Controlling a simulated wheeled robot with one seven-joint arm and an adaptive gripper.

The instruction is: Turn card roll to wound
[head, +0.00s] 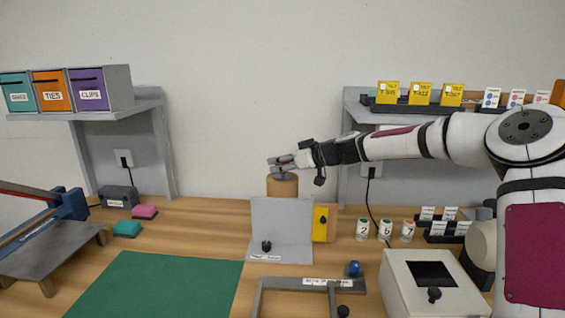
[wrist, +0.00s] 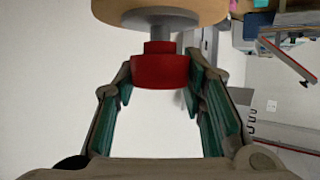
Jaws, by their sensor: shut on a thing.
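The card roll (head: 282,187) is a brown upright cylinder behind a grey upright panel (head: 280,222), which hides its lower part. In the wrist view its tan round end (wrist: 200,14) fills the top edge, with a grey shaft and a red knob (wrist: 160,72) projecting from it. My gripper (head: 281,168) is at the top of the roll in the head view. In the wrist view its green-padded fingers (wrist: 160,85) flank the red knob, and the jaws are shut on it. No wound or unwound marking is legible.
A yellow box (head: 320,222) stands right of the panel. A grey frame (head: 263,290) with a blue knob (head: 354,268) and a white box (head: 430,280) are in front. A green mat (head: 150,285) lies left. Shelves (head: 110,108) stand at both sides.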

